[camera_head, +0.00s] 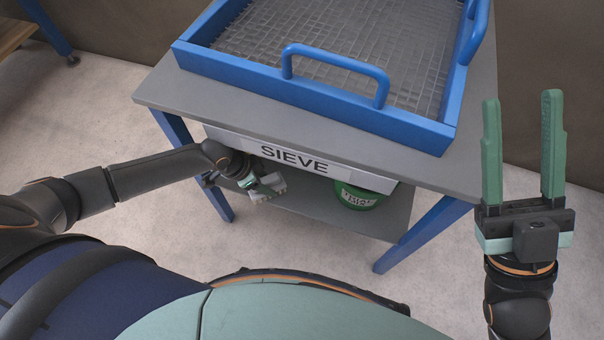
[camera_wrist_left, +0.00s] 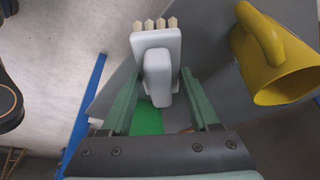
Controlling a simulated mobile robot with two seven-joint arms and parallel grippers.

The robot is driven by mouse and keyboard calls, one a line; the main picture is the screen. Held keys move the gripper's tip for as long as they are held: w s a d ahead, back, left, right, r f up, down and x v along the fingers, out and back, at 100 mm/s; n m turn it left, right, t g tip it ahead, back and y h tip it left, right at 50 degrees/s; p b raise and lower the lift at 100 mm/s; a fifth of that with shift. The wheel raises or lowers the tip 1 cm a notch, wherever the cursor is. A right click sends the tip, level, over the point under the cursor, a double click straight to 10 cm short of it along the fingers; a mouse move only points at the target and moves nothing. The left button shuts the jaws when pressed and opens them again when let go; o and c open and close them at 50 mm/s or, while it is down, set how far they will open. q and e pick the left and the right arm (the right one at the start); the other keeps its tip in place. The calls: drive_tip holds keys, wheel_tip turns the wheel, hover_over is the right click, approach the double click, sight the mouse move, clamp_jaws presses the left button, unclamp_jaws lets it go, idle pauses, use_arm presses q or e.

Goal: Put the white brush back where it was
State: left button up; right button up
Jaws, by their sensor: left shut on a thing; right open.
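The white brush (camera_wrist_left: 155,45) has a white block, a white handle and pale bristle tufts pointing to the top of the left wrist view. My left gripper (camera_wrist_left: 160,78) is shut on its handle. In the head view my left gripper (camera_head: 267,187) holds the brush (camera_head: 275,184) under the front of the sieve table, by the lower shelf (camera_head: 310,212). The view does not show clearly whether the brush touches the shelf. My right gripper (camera_head: 522,98) is open and empty, pointing up at the right.
A green bucket (camera_head: 358,197) stands on the lower shelf, right of the brush. A yellow jug (camera_wrist_left: 280,62) lies right of the brush in the wrist view. The table (camera_head: 165,92) carries a blue-framed sieve (camera_head: 300,98); its blue legs (camera_head: 425,235) flank the shelf.

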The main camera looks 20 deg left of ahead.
use_arm(q)
drive_tip(key=w+d+b, duration=0.1)
drive_tip(key=w+d, duration=0.2)
drive_tip(key=w+d+b, duration=0.2)
drive_tip(key=w+d, duration=0.2)
drive_tip(key=shift+d, duration=0.25)
drive_tip(key=f+b, duration=0.1)
drive_tip(key=f, duration=0.1)
drive_tip(key=f+b, duration=0.1)
drive_tip(key=shift+w+d+f+b, duration=0.1)
drive_tip(key=shift+w+f+b, duration=0.1)
drive_tip(key=shift+f+b, duration=0.15)
drive_tip(key=shift+r, duration=0.1)
drive_tip(key=shift+f, duration=0.2)
drive_tip(key=o, duration=1.3)
drive_tip(key=shift+r, duration=0.1)
